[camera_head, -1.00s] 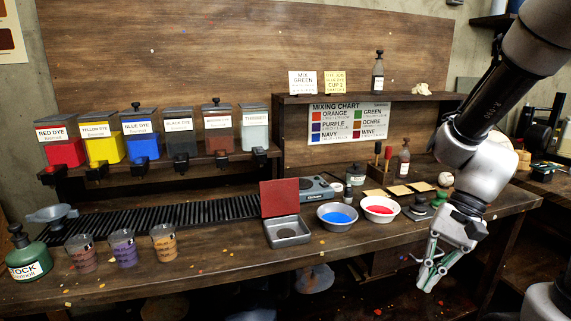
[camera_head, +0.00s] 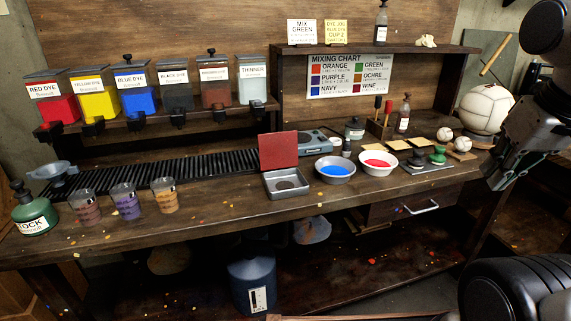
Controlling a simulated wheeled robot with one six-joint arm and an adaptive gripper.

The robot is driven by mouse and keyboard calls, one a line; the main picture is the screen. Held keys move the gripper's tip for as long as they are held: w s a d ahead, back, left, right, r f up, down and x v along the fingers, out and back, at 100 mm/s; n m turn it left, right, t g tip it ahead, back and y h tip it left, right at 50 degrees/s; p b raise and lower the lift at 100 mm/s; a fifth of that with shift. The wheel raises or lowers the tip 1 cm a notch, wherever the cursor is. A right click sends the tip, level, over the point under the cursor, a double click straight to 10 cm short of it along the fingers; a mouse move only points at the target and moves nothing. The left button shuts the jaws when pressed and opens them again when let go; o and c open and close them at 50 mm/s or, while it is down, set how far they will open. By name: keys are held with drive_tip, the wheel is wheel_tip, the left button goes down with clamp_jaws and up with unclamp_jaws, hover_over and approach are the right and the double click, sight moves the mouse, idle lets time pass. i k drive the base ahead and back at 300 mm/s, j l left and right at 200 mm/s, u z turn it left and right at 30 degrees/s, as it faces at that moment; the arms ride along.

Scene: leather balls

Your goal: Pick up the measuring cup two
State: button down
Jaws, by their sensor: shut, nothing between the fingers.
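Three clear measuring cups stand upright in a row on the front left of the workbench. My gripper (camera_head: 494,180) is a dark shape at the right edge, shut and empty, beyond the bench's right end. It is far from the cups, and its fingers are hard to make out.
A large white ball (camera_head: 484,106) is near my arm. The bench front between cups and tin is clear.

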sight(124, 197)
drive_tip(key=u, duration=1.5)
drive_tip(key=j+z, duration=0.3)
drive_tip(key=j, duration=0.45)
drive_tip(key=j+z, duration=0.35)
drive_tip(key=j, duration=0.4)
drive_tip(key=j+z, duration=0.3)
drive_tip(key=j, duration=0.4)
